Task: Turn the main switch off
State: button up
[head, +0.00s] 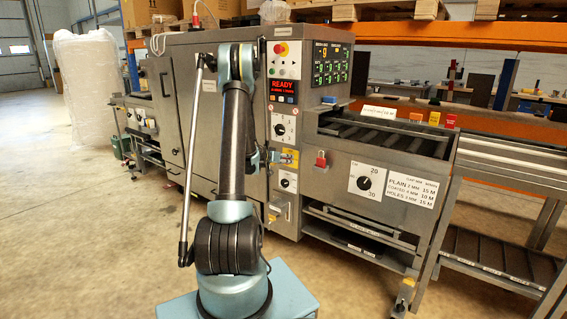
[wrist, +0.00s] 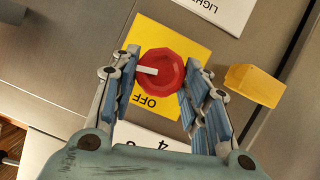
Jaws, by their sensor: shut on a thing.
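The main switch is a red knob (wrist: 163,72) on a yellow plate (wrist: 189,41) in the wrist view. A white pointer mark on the knob points to the left of the picture. The word OFF stands upside down on the plate just below the knob. My gripper (wrist: 160,82) has one finger on each side of the knob and is shut on it. In the head view my gripper (head: 286,158) is at the machine's front panel, by a yellow plate; the red knob cannot be made out there.
A yellow block (wrist: 254,85) sticks out close to the right finger. White labels lie above and below the plate. In the head view, the panel carries a READY display (head: 283,86), a red emergency button (head: 281,48) and black dials. A red padlock-like part (head: 321,159) is to the right.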

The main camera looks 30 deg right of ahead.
jog(key=shift+w+a+f+n+g+h, duration=0.15)
jog(key=shift+n+g+h, duration=0.6)
jog(key=shift+n, duration=1.2)
jog(key=shift+w+f+n+g+h, duration=0.2)
jog(key=shift+n+g+h, duration=0.55)
jog(key=shift+n, duration=1.25)
jog(key=shift+w+a+f+n+g+h, duration=0.15)
jog(key=shift+n+g+h, duration=0.35)
jog(key=shift+n+h, duration=1)
jog(key=shift+d+f+n+y, duration=0.1)
jog(key=shift+n+y, duration=0.4)
jog(key=shift+n, duration=0.05)
jog(key=o, duration=1)
